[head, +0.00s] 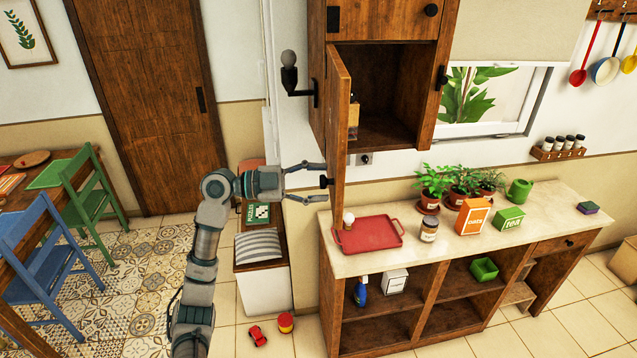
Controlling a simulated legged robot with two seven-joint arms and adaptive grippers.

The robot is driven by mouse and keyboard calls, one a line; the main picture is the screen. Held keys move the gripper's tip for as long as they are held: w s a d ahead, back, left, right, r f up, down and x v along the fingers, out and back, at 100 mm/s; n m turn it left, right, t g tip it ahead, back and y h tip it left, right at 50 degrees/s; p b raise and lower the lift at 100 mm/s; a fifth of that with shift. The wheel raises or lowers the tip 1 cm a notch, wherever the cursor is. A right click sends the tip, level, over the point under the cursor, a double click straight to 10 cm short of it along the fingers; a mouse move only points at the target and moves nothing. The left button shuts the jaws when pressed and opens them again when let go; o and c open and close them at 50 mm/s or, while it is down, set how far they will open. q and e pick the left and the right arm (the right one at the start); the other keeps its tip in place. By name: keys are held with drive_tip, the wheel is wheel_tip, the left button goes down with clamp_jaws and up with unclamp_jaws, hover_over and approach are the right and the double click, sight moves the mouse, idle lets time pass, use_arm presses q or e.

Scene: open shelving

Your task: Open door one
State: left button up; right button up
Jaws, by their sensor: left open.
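A wooden wall cabinet (385,125) has its lower door (338,140) swung out to the left, seen nearly edge-on, so the inside shows. No label marks which door is door one. A dark knob (327,181) sits low on the open door's outer face. My left gripper (322,183) is open, with its two fingers above and below the knob; I cannot tell whether they touch it. A small yellowish item (353,118) inside the cabinet is partly hidden by the door. My right gripper is not in view.
Below is a counter (385,261) with a red tray (369,234), a jar (429,229), boxes and potted plants (432,187). A wall lamp (290,75) is left of the cabinet. A bench (262,285) stands behind my left arm.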

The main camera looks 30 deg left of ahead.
use_arm(q)
drive_tip(key=v, duration=1.1)
drive_tip(key=shift+a+f, duration=0.15)
drive_tip(key=shift+a, duration=0.2)
drive_tip(key=shift+s, duration=0.1)
